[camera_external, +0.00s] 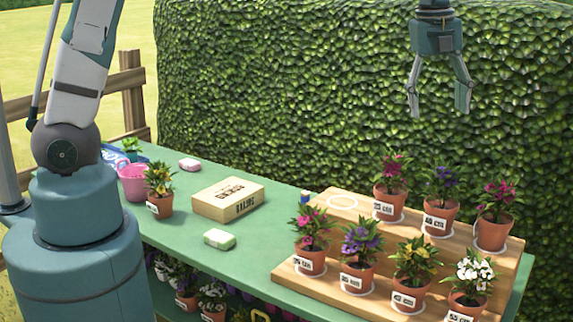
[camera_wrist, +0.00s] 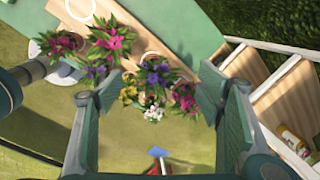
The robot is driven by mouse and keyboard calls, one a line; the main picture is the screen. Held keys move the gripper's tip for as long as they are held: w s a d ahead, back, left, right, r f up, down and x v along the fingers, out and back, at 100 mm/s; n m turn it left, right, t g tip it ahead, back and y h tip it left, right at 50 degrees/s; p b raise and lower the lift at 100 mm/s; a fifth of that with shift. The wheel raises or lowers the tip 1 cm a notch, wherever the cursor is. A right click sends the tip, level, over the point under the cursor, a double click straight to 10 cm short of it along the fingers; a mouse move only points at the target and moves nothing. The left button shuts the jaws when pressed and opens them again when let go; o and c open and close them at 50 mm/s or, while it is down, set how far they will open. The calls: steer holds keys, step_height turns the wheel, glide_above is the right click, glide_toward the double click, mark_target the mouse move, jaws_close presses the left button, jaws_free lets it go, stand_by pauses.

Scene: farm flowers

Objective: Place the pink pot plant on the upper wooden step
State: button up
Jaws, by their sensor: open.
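Three potted plants have pink flowers. One pink pot plant (camera_external: 312,243) stands at the left end of the lower wooden step; it also shows in the wrist view (camera_wrist: 62,42). Two others stand on the upper wooden step (camera_external: 330,217): one pink plant (camera_external: 391,187) left of the purple one and one (camera_external: 495,215) at the right end. An empty white ring (camera_external: 342,202) marks the left end of the upper step. My gripper (camera_external: 438,113) is open and empty, high above the steps near the hedge.
A purple plant (camera_external: 440,200) stands on the upper step. Purple (camera_external: 360,255), yellow (camera_external: 415,265) and white (camera_external: 470,285) plants stand on the lower step. A box (camera_external: 228,200), soaps, a pink bucket (camera_external: 133,182) and a yellow plant (camera_external: 160,190) occupy the green table.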

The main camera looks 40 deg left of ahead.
steer(key=s+a+r+n+t, duration=0.1)
steer(key=s+a+r+n, duration=0.25)
steer(key=a, duration=0.55)
steer(key=s+a+r+n+t, duration=0.1)
steer(key=s+a+r+n, duration=0.3)
steer(key=a, duration=0.6)
steer(key=a+r+n+t, duration=0.1)
steer(key=a+r+n, duration=0.1)
steer(key=a+n, duration=0.5)
steer(key=s+a+f+n+t, duration=0.1)
steer(key=s+a+f+n, duration=0.1)
steer(key=s+a+n, duration=0.4)
steer(key=s+a+f+n+t+y, duration=0.1)
steer(key=s+a+f+n+t, duration=0.1)
steer(key=s+a+n, duration=0.5)
steer(key=s+a, duration=0.5)
steer(key=a, duration=0.4)
steer(key=shift+a+f, duration=0.15)
steer(key=shift+f, duration=0.15)
